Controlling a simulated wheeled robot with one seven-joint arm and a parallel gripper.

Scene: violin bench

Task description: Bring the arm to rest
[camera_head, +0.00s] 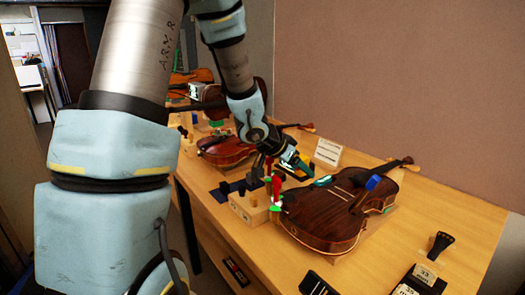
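My arm (247,105) reaches out from the upper left over the wooden bench (445,212), with its light blue covers and grey links filling much of the left side. My gripper (305,170) is small and dark with teal parts. It appears just behind the upper left edge of the dark brown violin (325,218), close to a small block with red and green upright pieces. Whether its fingers are apart, or touch anything, is too small to tell.
A second violin (226,150) lies further back. A light wooden block (250,208) stands left of the near violin, and a white card (328,150) stands behind it. Black cases (420,280) lie at the front right. A wall (400,75) rises behind the bench.

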